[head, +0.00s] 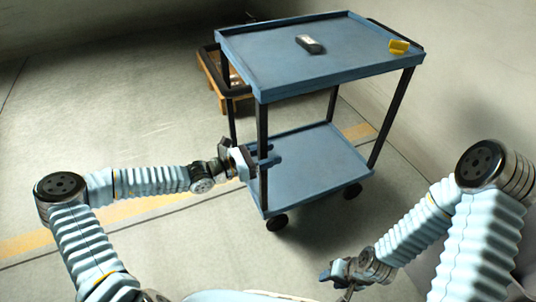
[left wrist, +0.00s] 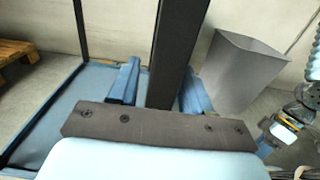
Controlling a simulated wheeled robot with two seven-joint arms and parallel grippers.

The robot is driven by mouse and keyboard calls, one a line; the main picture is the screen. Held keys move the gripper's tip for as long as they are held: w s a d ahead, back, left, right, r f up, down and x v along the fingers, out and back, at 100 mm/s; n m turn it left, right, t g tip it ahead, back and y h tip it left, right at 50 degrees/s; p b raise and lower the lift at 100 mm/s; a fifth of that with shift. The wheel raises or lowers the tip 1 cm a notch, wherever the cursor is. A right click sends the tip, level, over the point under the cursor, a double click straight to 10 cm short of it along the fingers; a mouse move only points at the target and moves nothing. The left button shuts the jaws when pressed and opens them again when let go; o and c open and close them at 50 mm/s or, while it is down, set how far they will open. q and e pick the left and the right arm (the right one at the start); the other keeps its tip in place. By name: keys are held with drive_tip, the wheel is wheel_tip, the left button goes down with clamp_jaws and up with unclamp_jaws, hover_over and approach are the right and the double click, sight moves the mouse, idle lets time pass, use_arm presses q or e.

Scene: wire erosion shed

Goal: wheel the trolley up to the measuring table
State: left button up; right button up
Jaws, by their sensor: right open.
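The trolley is blue with black posts, a top shelf (head: 350,60) and a lower shelf (head: 315,165), and stands upright on dark wheels. A black handle (head: 207,72) sticks out at its left end. My left gripper (head: 262,157) is at the near-left post (head: 263,120), below the top shelf. In the left wrist view its two blue fingers (left wrist: 160,90) stand on either side of the dark post (left wrist: 178,45), with a gap showing on the left. My right gripper (head: 342,272) is low at the bottom, open and away from the trolley. I see no measuring table.
A dark small object (head: 310,44) and a yellow object (head: 399,47) lie on the top shelf. A wooden pallet (head: 213,82) is behind the trolley's left end. A grey bin (left wrist: 240,68) shows in the left wrist view. Floor to the left is clear; a wall is at right.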

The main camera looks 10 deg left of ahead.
use_arm(q)
clamp_jaws()
idle(1.2)
